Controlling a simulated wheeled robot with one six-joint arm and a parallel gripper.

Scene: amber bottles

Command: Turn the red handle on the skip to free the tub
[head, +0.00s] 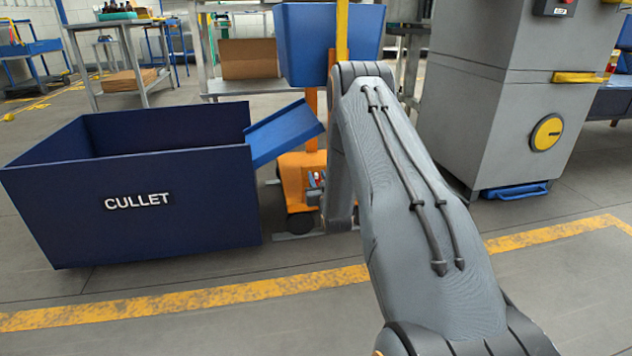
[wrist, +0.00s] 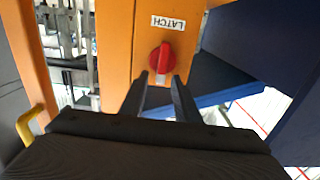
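In the head view my arm hides most of the gripper and latch. The blue tub (head: 318,50) sits upright, high on the orange skip frame (head: 297,178).
A dark blue CULLET bin (head: 140,225) stands open at the left. A blue chute (head: 285,131) slopes down to its rim. A grey cabinet (head: 510,100) stands at the right. The floor in front, with a yellow line (head: 200,298), is clear.

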